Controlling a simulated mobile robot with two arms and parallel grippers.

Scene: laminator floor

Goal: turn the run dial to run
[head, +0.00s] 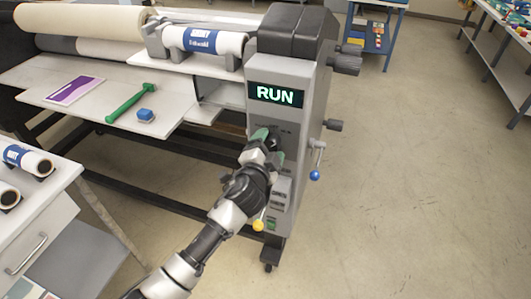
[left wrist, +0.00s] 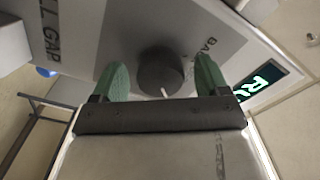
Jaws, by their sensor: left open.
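The laminator's control column (head: 312,110) has a lit display (head: 276,94) that reads RUN. Below the display is a dark round dial (left wrist: 160,72), which shows in the left wrist view with a white pointer mark. My left gripper (head: 264,140) is at the column's face, below the display, and covers much of the dial in the head view. In the left wrist view its green fingers are apart, one on each side of the dial, with a visible gap on both sides. Part of the display also shows at the right there. My right gripper is not in view.
A yellow-knobbed lever (head: 259,225) and a blue-knobbed lever (head: 315,174) stick out of the column.

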